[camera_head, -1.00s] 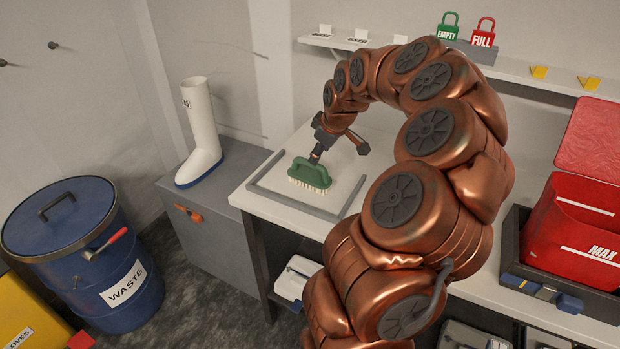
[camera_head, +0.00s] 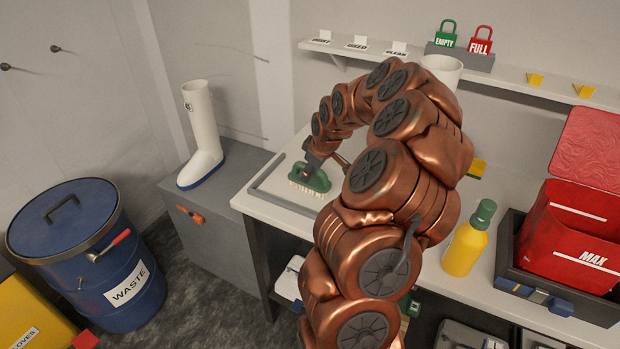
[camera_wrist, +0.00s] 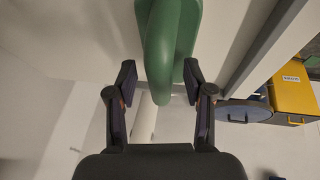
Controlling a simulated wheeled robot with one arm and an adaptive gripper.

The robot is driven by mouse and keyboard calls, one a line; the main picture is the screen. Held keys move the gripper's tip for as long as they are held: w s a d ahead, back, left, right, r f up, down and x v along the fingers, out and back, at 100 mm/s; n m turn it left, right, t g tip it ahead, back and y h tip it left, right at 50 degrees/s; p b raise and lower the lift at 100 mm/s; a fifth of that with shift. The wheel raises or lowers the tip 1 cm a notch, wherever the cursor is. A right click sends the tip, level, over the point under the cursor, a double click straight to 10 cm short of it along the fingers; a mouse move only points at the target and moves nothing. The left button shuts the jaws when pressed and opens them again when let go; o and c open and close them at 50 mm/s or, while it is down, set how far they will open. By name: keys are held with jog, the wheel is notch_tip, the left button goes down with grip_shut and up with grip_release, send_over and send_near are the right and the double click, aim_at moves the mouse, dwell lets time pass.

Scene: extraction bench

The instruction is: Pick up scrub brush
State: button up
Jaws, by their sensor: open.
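The scrub brush (camera_head: 309,178) has a green handle and pale bristles. It rests bristles down on the bench, inside a grey-edged area (camera_head: 290,207). My gripper (camera_head: 312,162) is just above and behind the brush in the head view, partly hidden by my own arm and the brush. In the wrist view, the green brush handle (camera_wrist: 166,55) reaches down between the two dark fingers of my gripper (camera_wrist: 160,82). The fingers are open, with a gap on each side of the handle, and do not appear to touch it.
A white boot (camera_head: 201,135) stands on a grey cabinet (camera_head: 205,222) left of the bench. A yellow bottle (camera_head: 466,245) and a red container (camera_head: 570,235) stand on the right. A shelf (camera_head: 520,82) with padlocks runs along the wall. A blue waste drum (camera_head: 85,262) is at left.

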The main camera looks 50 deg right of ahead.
aim_at(311, 185)
jog(key=shift+f, duration=0.1)
jog(key=shift+c, duration=0.2)
grip_shut()
dwell(0.5)
jog(key=shift+w+r+b, duration=0.1)
jog(key=shift+r+b, duration=0.75)
jog(key=shift+r, duration=0.85)
jog(key=shift+s+a+r, duration=0.1)
jog(key=shift+s+r, duration=0.05)
jog(key=shift+s, duration=0.05)
jog(key=shift+s+a+b, duration=0.5)
jog(key=shift+s+a, duration=0.35)
jog(key=shift+a, duration=0.05)
jog(key=s+a+r+b, duration=0.1)
jog(key=s+a+b, duration=0.2)
jog(key=s+a, duration=0.5)
jog(key=shift+s+a+r+b, duration=0.15)
jog(key=shift+s+a+b, duration=0.25)
jog(key=shift+a, duration=0.6)
